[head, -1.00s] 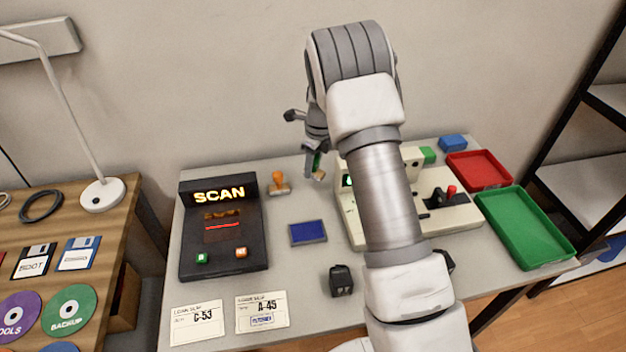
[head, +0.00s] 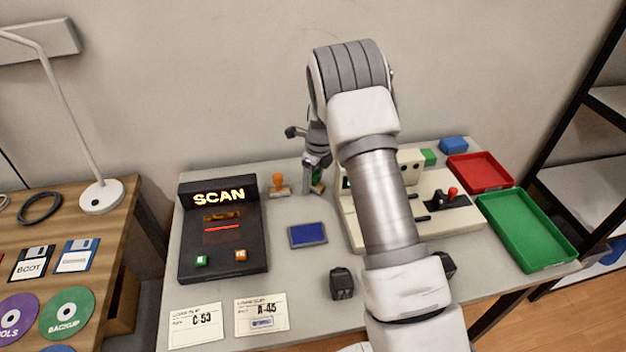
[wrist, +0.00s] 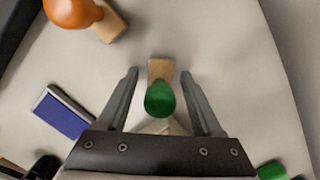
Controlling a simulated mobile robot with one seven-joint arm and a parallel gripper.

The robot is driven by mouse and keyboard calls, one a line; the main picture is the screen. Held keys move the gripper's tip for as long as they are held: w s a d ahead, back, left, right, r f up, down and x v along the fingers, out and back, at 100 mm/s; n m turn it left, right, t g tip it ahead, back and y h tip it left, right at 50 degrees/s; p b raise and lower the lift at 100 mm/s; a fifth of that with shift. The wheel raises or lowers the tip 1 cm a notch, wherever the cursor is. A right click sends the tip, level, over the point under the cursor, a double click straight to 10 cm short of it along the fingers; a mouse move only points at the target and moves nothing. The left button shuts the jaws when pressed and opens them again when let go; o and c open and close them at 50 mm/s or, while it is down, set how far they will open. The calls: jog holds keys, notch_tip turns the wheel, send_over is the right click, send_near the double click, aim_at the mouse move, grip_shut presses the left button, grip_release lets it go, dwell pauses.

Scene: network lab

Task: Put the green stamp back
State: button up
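The green stamp (wrist: 160,98) stands upright on the grey table, its wooden base showing in the wrist view. My gripper (wrist: 159,76) is open around it, with one finger on each side and a gap between each finger and the green handle. In the head view the green stamp (head: 317,175) is partly hidden by my gripper (head: 316,172), to the right of the orange-handled stamp (head: 279,184). The orange stamp (wrist: 72,10) also shows at the upper left of the wrist view.
A blue ink pad (head: 308,235) lies in front of the stamps. The black SCAN device (head: 222,240) stands to the left, and a beige machine (head: 440,225) close to the right. Two loan slips (head: 197,325) lie at the front. Red (head: 480,170) and green (head: 527,230) trays are farther right.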

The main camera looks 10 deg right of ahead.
aim_at(318, 172)
jog(key=r, duration=0.4)
jog(key=r+p, duration=0.1)
jog(key=r, duration=0.3)
jog(key=s+d+r, duration=0.1)
jog(key=r, duration=0.3)
jog(key=shift+r+p, duration=0.1)
jog(key=shift+p, duration=0.25)
jog(key=s+r+n+t, duration=0.2)
jog(key=s+r+n, duration=1.1)
jog(key=s+r, duration=0.5)
jog(key=s+r+n+t+h, duration=0.1)
jog(key=s+n+t, duration=0.1)
jog(key=s+n, duration=1.2)
jog(key=shift+s+a+r+t, duration=0.3)
jog(key=shift+s+a+r, duration=0.05)
jog(key=shift+s, duration=1.2)
